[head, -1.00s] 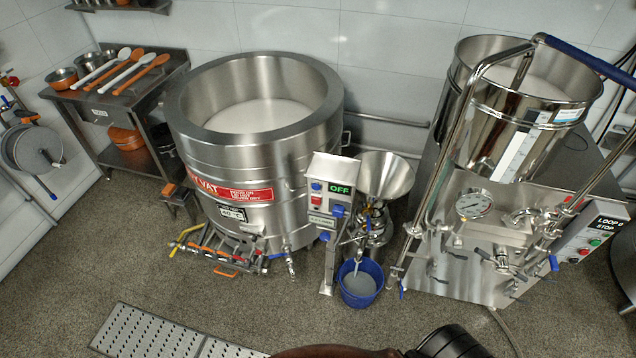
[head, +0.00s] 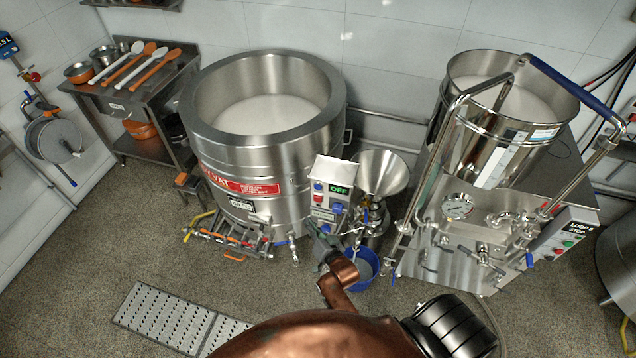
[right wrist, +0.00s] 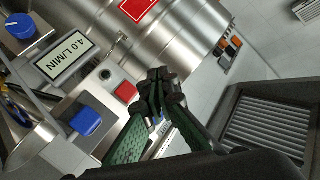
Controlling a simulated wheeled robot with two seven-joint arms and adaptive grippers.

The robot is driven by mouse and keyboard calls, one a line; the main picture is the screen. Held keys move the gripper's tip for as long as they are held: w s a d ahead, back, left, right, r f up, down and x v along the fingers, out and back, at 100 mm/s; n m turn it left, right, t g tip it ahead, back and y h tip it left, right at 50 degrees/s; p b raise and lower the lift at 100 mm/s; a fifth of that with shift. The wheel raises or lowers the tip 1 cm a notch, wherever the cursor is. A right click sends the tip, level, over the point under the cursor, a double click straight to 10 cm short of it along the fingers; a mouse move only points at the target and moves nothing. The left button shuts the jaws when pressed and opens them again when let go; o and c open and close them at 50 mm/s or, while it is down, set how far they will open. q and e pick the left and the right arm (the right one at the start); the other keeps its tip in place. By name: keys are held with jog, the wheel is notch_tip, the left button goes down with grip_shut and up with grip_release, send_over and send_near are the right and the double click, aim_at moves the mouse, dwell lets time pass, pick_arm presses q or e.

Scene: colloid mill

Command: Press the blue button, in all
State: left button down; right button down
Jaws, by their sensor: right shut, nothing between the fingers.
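The blue button (head: 318,187) is at the upper left of the face of a slanted control box (head: 322,215), beside a green display (head: 339,190) reading OFF. A red button (head: 317,198) is just below it; a red square button also shows in the right wrist view (right wrist: 126,92). My right gripper (head: 317,230) is shut and empty, low at the box's left side, below the blue button and apart from it. In the right wrist view its fingertips (right wrist: 160,77) meet beside the red button. My left gripper is not in view.
Blue knobs (head: 337,208) sit on the box. A steel funnel (head: 379,173) and a blue bucket (head: 361,268) stand to its right. The large vat (head: 262,150) is close behind on the left. A second steel machine (head: 455,250) stands at the right.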

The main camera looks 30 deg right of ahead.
aim_at(318, 187)
jog(key=shift+m+t, duration=0.3)
jog(key=shift+t, duration=0.1)
jog(key=r, duration=0.3)
jog(key=w+r, duration=0.1)
jog(key=shift+d+r+p, duration=0.25)
jog(key=shift+r+p, duration=0.05)
jog(key=shift+w+d+b, duration=0.8)
jog(key=shift+w+d, duration=0.6)
jog(key=shift+d, duration=0.3)
jog(key=shift+w+d+b, duration=0.8)
jog(key=shift+w+d, duration=0.6)
jog(key=shift+d, duration=0.25)
jog(key=shift+w+d, duration=0.1)
jog(key=shift+w+d, duration=0.2)
jog(key=shift+d, duration=0.05)
